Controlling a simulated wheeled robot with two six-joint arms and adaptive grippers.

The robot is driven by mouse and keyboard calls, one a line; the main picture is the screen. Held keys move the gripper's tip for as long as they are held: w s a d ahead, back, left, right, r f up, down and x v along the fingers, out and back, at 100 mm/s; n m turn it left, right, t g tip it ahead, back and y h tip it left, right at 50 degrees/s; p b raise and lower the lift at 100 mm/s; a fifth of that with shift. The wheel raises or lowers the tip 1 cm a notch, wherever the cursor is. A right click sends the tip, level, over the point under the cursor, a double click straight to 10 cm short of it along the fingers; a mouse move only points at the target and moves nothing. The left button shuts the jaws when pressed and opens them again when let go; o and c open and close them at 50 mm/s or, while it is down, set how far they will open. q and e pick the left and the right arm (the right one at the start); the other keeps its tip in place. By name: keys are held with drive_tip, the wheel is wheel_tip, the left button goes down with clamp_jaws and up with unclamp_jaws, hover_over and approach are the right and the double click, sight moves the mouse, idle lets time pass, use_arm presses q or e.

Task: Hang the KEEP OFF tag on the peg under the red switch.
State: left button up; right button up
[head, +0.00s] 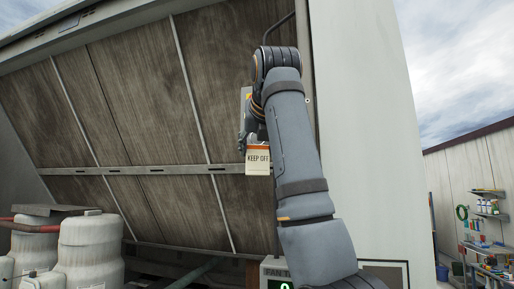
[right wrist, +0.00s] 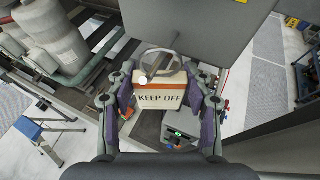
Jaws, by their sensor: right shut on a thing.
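The KEEP OFF tag (head: 258,160) is a cream card with an orange band along its top. It shows upright and large in the right wrist view (right wrist: 160,94). My right gripper (head: 250,142) is shut on the tag, with one finger at each side edge in the wrist view (right wrist: 162,103). A grey loop (right wrist: 182,70) stands above the tag. A short metal rod with a pale round end, seemingly the peg (right wrist: 152,70), appears within the loop; I cannot tell whether it passes through. The red switch is not clearly visible. My left gripper is not in view.
Weathered panels (head: 130,90) stand behind. White tanks (head: 90,245) are lower left, shelves (head: 487,205) far right.

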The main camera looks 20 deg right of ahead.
idle(0.5)
idle(0.3)
drive_tip(key=o, duration=1.3)
drive_tip(key=shift+o, duration=0.2)
